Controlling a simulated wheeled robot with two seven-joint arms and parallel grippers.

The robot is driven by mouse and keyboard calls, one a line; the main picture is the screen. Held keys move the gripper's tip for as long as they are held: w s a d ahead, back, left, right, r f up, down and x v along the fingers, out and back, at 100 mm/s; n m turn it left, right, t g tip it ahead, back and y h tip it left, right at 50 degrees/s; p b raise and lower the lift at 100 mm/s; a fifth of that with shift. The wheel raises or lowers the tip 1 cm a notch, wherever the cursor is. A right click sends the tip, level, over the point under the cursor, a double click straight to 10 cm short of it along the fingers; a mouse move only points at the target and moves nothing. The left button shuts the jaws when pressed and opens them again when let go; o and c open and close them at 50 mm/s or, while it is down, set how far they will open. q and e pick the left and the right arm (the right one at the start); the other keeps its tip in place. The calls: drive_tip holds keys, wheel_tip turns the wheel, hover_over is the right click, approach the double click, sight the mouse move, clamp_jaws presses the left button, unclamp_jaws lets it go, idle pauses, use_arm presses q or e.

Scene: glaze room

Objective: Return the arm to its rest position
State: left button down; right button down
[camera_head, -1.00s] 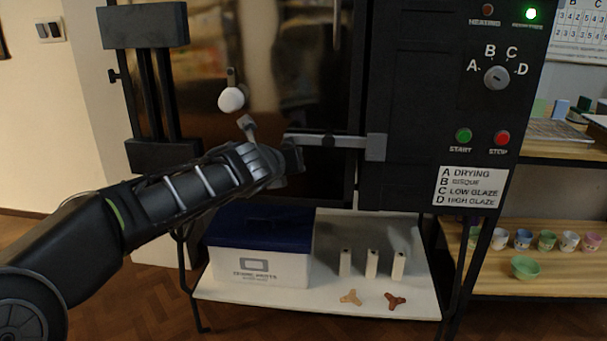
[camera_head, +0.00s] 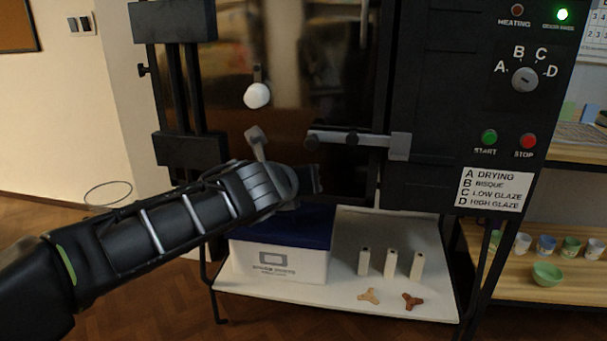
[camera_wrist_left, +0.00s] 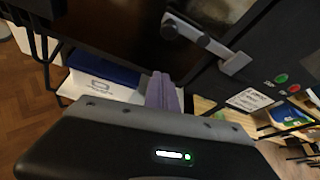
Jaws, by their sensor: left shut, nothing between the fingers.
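My left arm comes in from the left in the head view, and its gripper (camera_head: 316,180) hangs in front of the black kiln's door, just below the latch handle (camera_head: 345,138). The gripper is shut and empty and does not touch the handle. In the left wrist view the shut fingers (camera_wrist_left: 162,92) point toward the kiln, with the latch handle (camera_wrist_left: 195,35) above and to their right. My right gripper is in neither view.
A white box with a blue lid (camera_head: 278,262) stands on the shelf (camera_head: 335,301) under the kiln, beside three white posts (camera_head: 390,263) and two small stilts. The kiln's control panel (camera_head: 510,100) is at right. Side shelves hold cups and a green bowl (camera_head: 547,274).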

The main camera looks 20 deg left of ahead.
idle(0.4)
use_arm(q)
drive_tip(key=d+f+n+g+h, duration=0.1)
drive_tip(key=d+f+n+h, duration=0.1)
drive_tip(key=d+f+n, duration=0.5)
drive_tip(key=d+f+n+g+h, duration=0.2)
drive_tip(key=d+f+n, duration=0.1)
drive_tip(key=f+n, duration=0.75)
drive_tip(key=d+f+n+g+h, duration=0.15)
drive_tip(key=d+f+n, duration=0.4)
drive_tip(key=f, duration=0.55)
drive_tip(key=s+d+f+n+g, duration=0.1)
drive_tip(key=s+f+n, duration=0.35)
drive_tip(key=f, duration=0.45)
drive_tip(key=s+d+f+n+g, duration=0.1)
drive_tip(key=s+f+n+g, duration=0.1)
drive_tip(key=s+f+n, duration=0.35)
drive_tip(key=s+d+f+g, duration=0.3)
drive_tip(key=s+f+g, duration=0.2)
drive_tip(key=s+f, duration=1.25)
wheel_tip(320, 180, up, 28)
drive_tip(key=s+p, duration=0.1)
drive_tip(key=p, duration=2.4)
drive_tip(key=shift+d+r+p, duration=0.15)
drive_tip(key=shift+d+p, duration=0.25)
